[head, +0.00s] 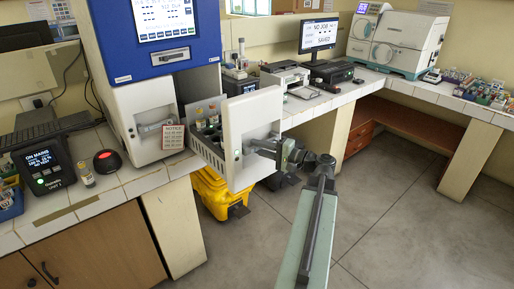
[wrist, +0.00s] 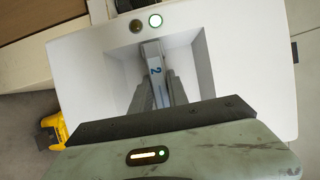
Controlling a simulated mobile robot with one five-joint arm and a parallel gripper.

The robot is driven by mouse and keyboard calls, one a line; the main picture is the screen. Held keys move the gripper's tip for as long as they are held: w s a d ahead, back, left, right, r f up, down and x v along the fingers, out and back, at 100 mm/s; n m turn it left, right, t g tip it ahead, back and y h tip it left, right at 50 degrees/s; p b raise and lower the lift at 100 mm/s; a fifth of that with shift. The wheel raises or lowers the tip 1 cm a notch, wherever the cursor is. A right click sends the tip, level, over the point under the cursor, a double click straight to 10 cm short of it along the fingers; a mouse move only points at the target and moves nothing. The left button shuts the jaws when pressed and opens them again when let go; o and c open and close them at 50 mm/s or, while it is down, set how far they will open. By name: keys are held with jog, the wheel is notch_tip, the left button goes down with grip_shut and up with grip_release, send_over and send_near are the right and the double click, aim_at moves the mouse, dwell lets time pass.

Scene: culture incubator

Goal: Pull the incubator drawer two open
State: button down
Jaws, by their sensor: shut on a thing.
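The blue and white incubator (head: 150,45) stands on the bench at the left in the head view. Its drawer two (head: 252,115) is pulled out toward me, with a white front panel and an open top showing several capped vials inside. In the wrist view the drawer front (wrist: 245,65) has a recess with a handle (wrist: 154,70) marked 2. My gripper (head: 276,147) is at the front of this drawer. In the wrist view its fingers (wrist: 156,92) are shut on the handle, one on each side. The fingertips are partly hidden by the recess.
A closed drawer (head: 152,130) with a notice card (head: 173,137) is to the left. A yellow bin (head: 215,190) stands on the floor below the open drawer. The floor (head: 390,225) to the right is clear.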

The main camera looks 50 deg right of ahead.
jog(key=c, duration=1.3)
grip_release()
jog(key=shift+w, duration=0.1)
jog(key=v, duration=0.8)
